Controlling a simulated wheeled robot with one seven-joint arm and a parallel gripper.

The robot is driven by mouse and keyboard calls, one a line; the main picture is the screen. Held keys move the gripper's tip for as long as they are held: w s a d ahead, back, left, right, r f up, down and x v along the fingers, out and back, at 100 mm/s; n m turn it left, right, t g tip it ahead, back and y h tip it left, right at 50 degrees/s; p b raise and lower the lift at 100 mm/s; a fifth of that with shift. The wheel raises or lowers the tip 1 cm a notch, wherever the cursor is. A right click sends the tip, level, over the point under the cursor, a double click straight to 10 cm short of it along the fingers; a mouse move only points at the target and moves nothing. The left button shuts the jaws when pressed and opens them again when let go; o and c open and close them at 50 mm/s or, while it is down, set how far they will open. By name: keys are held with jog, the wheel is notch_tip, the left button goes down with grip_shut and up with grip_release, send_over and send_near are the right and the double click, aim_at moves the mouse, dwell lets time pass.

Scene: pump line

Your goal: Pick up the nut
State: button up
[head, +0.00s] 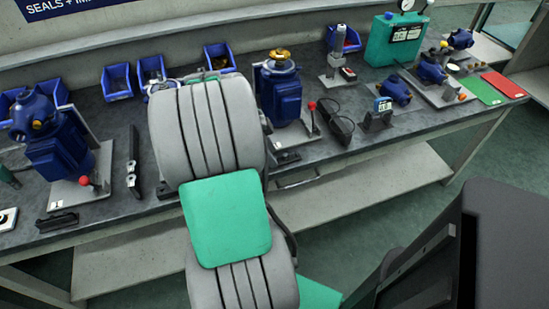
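I cannot make out a nut for certain in the head view. A small brass-coloured ring-like part (280,54) sits on top of the middle blue pump (280,92); I cannot tell whether it is a nut. My own arm, grey with a green panel, rises through the middle of the view and covers part of the bench. My gripper does not show; the arm hides what lies behind it.
The dark bench (225,201) runs across the view. Blue bins (117,82) line its back. Another blue pump (58,150) stands left, a teal gauge box (397,40) at the back right. Green (484,90) and red (503,84) mats lie at the right end.

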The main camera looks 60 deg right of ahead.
jog(key=shift+c, duration=0.6)
grip_shut()
